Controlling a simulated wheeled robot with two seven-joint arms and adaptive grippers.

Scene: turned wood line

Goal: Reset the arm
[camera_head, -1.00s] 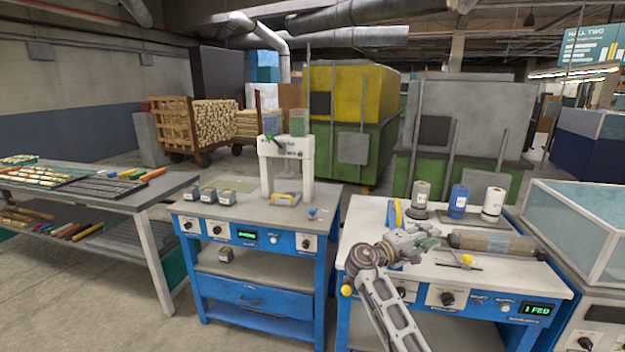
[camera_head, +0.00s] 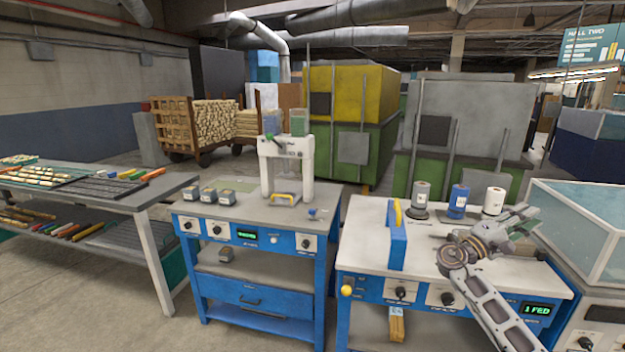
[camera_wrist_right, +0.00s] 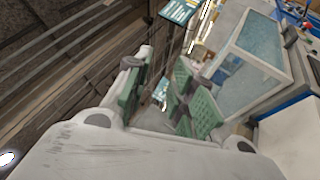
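My right arm reaches in from the bottom right of the head view. Its gripper (camera_head: 522,222) is above the right end of the right-hand blue-framed bench (camera_head: 365,235). In the right wrist view the gripper's two green-padded fingers (camera_wrist_right: 160,88) stand apart with nothing held between them. The gripper looks out past the bench toward the hall and a glass-topped cabinet. My left gripper is not in view.
The glass-topped cabinet (camera_head: 585,225) is close on the right. The left-hand bench holds a white press (camera_head: 306,170).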

